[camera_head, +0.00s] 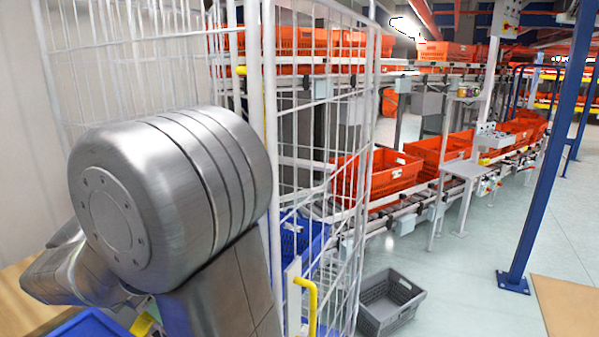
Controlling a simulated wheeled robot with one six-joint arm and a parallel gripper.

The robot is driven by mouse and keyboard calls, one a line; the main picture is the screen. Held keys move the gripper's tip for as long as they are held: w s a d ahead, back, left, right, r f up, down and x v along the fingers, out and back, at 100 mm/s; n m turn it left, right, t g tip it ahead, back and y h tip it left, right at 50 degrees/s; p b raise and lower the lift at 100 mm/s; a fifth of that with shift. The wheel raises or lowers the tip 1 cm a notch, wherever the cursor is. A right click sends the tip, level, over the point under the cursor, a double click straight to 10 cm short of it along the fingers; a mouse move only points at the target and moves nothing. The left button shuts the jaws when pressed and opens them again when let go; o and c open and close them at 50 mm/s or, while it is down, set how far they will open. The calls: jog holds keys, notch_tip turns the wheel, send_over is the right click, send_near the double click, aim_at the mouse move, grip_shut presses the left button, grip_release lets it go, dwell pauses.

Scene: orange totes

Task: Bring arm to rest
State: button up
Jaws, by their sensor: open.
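My arm (165,195) fills the lower left of the head view. A large grey metal joint with a round end cap faces the camera, and darker links run down from it and to the lower left. My gripper is not visible, so I cannot see its jaws or anything between them.
A white wire cage (318,150) stands close beside my arm. A blue tote (303,237) is seen through its bars, and another blue tote (88,324) lies below the arm. A grey crate (388,302) is on the floor. Orange totes (382,172) line a conveyor; a blue post (541,150) stands right.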

jog(key=g+y, duration=0.1)
jog(key=w+f+g, duration=0.1)
jog(key=g, duration=0.1)
jog(key=shift+w+d+f+y+b, duration=0.15)
jog(key=shift+d+y+b, duration=0.15)
jog(key=shift+y, duration=0.1)
notch_tip(320, 180, up, 13)
jog(key=p, duration=0.1)
jog(key=shift+r, duration=0.2)
jog(key=shift+f, duration=0.1)
